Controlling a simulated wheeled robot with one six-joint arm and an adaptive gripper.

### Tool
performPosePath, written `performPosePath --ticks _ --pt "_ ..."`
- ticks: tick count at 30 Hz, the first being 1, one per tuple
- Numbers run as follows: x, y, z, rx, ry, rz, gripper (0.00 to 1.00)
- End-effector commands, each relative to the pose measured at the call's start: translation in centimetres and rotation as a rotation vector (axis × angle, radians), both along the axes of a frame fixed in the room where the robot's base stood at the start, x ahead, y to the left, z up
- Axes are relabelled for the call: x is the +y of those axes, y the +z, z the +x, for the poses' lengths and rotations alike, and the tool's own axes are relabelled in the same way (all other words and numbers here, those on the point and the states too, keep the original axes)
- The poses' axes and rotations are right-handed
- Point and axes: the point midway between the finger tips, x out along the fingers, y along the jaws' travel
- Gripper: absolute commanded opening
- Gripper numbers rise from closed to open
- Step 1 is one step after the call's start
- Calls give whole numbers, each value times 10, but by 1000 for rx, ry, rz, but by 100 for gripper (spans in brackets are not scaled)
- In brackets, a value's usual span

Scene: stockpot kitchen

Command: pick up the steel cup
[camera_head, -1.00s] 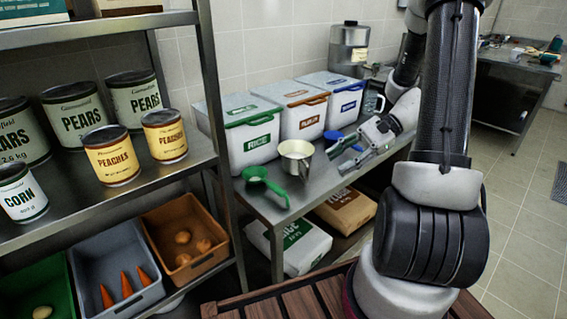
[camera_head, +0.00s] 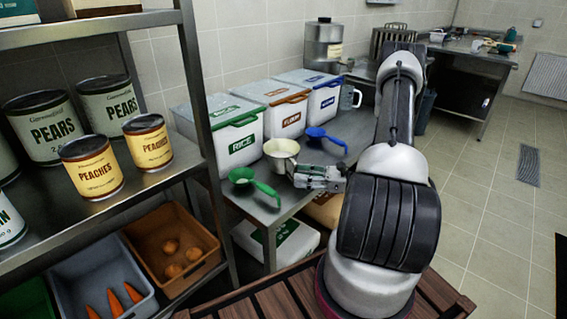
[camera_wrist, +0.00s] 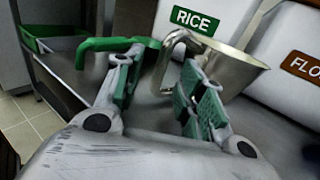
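The steel cup (camera_head: 281,150) stands on the metal table in front of the white bins. In the wrist view the cup (camera_wrist: 236,66) is at upper right, with its handle pointing left. My gripper (camera_head: 293,170) is beside the cup, on its near right side. In the wrist view my gripper (camera_wrist: 160,65) is open, and the cup's handle appears between the two fingers. I cannot tell whether either finger touches it. The right finger hides part of the cup's lower body.
A green scoop (camera_head: 250,184) lies close by, left of the cup, and its handle is behind the left finger in the wrist view. A blue scoop (camera_head: 325,138) lies to the right. The rice bin (camera_head: 236,140) and flour bin (camera_head: 287,116) stand behind.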

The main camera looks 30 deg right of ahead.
Motion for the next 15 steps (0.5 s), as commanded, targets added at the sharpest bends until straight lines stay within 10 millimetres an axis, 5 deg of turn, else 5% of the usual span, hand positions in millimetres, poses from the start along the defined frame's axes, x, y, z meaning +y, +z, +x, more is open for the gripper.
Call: performPosePath --ticks 6,13,15 --pt "20 -1 18 0 2 0 39" --pt "22 -1 19 1 1 -1 39" --pt "22 -1 19 1 1 -1 28"
